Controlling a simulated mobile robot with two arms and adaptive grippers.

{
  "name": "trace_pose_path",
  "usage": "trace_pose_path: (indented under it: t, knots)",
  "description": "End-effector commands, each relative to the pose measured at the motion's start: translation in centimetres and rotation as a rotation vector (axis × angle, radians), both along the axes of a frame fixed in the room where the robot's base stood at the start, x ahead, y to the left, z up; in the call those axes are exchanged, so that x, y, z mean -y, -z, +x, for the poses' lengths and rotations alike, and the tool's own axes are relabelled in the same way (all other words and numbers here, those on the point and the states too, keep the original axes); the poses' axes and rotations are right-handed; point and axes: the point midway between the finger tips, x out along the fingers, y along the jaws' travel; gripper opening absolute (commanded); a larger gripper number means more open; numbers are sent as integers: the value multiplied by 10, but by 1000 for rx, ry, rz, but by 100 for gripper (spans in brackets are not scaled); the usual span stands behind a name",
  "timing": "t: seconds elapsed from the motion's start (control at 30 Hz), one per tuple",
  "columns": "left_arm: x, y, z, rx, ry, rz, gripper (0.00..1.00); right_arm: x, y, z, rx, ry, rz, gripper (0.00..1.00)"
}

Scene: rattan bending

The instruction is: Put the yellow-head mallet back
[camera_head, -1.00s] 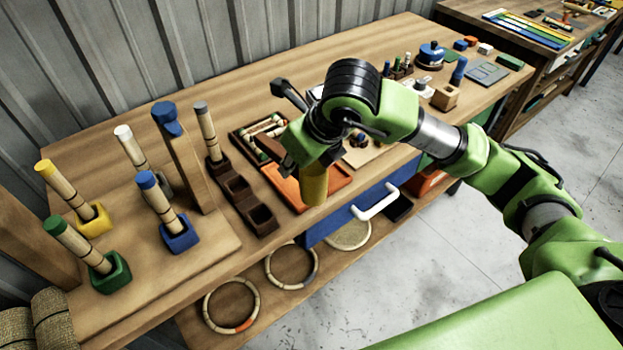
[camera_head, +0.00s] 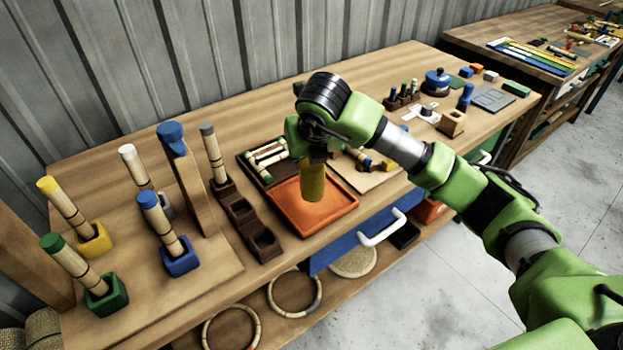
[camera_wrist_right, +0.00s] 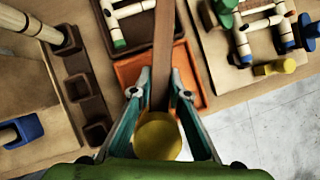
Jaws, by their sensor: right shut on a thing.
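My right gripper (camera_wrist_right: 160,92) is shut on the yellow-head mallet, with a finger on each side of it. The mallet's round yellow head (camera_wrist_right: 158,137) faces the wrist camera, and its brown handle (camera_wrist_right: 162,45) runs away from it. In the head view the yellow head (camera_head: 312,183) hangs below my right wrist, in front of the orange tray (camera_head: 335,215). The arm hides most of the handle and the fingers there. The dark brown slotted holder (camera_head: 240,213) stands left of the tray; a grey-topped bamboo piece is in its far slot and two nearer slots are empty. My left gripper is out of view.
Upright bamboo pieces with yellow, white, blue and green tops stand in holders on a board (camera_head: 210,265) at left. A dark tray of bamboo parts (camera_head: 262,160) lies behind the orange tray. A blue drawer (camera_head: 335,250) is below.

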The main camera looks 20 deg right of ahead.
Motion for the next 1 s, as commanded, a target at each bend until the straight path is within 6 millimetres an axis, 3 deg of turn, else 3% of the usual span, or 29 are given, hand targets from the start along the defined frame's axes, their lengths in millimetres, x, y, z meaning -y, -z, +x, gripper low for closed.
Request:
trace_pose_path:
  t: [0.03, 0.1, 0.37, 0.6, 1.0]
  knots:
    - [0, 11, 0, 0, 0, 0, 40, 5, 16, 6, -3, 2, 0, 0]
    - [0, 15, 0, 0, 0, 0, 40, 9, 25, 13, -2, 1, 0, 0]
    - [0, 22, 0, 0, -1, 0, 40, 16, 38, 25, 0, 0, 1, 0]
    - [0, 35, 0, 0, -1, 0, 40, 19, 71, 29, -2, -3, 1, 0]
    - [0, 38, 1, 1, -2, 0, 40, 19, 77, 29, 1, -2, -1, 0]
